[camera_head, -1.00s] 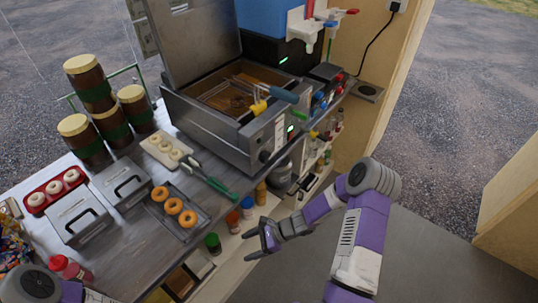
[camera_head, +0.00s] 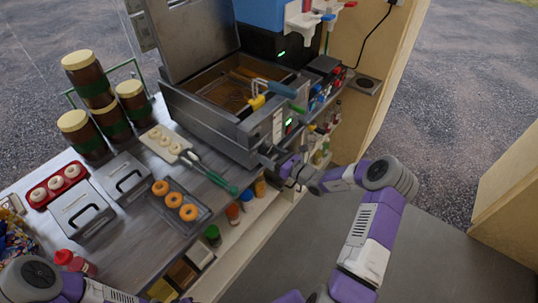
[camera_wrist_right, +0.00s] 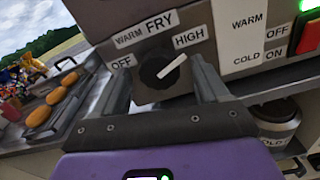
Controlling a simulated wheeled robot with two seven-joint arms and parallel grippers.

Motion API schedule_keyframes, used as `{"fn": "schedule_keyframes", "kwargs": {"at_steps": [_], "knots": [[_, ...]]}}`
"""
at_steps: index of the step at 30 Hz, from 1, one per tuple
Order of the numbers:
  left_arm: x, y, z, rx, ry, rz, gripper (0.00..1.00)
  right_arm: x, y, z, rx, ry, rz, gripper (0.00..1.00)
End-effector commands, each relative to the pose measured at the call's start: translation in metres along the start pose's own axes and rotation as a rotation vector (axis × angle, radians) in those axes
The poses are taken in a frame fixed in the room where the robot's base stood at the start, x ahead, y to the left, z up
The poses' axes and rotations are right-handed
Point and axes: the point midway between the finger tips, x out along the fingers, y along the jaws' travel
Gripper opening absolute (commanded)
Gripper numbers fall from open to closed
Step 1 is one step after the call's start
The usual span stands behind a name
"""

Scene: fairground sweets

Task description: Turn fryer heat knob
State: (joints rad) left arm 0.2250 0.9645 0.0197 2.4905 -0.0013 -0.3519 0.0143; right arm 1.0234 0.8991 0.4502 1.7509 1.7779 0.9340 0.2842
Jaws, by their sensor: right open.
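The fryer (camera_head: 213,130) is a steel box with an open lid and oil in its well, at the back of the counter. Its black heat knob (camera_wrist_right: 152,72) is on the front panel, among labels OFF, WARM, FRY and HIGH. The knob's white pointer aims up and right, towards HIGH. My right gripper (camera_head: 273,160) is at the fryer's front. In the right wrist view its open fingers (camera_wrist_right: 161,78) stand left and right of the knob; whether they touch it is unclear. My left arm shows at the lower left, its gripper out of view.
To the knob's right are a WARM/COLD label and a lit red switch (camera_wrist_right: 308,38). A metal pot (camera_wrist_right: 277,118) stands below the panel. Basket handles, including a green one (camera_head: 298,108), overhang the fryer's front. A doughnut tray (camera_head: 207,213) and green-handled tongs (camera_head: 222,182) lie on the counter.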

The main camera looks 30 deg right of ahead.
Motion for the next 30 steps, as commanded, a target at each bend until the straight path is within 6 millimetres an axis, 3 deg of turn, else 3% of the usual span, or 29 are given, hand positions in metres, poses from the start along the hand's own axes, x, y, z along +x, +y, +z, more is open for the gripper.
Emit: {"fn": "schedule_keyframes", "kwargs": {"at_steps": [10, 21, 30], "knots": [[0.0003, -0.0001, 0.0, 0.0, 0.0, 0.0, 0.43, 0.0057, 0.0004, 0.0, 0.0, 0.0, 0.001, 0.74], [0.0003, -0.0001, 0.0, 0.0, 0.0, 0.0, 0.43, 0.0054, 0.0005, -0.0001, 0.0, 0.001, 0.001, 0.17], [0.0012, -0.0004, 0.0, 0.0, 0.0, 0.0, 0.43, 0.0054, 0.0005, -0.0003, -0.043, 0.002, 0.001, 0.17]]}}
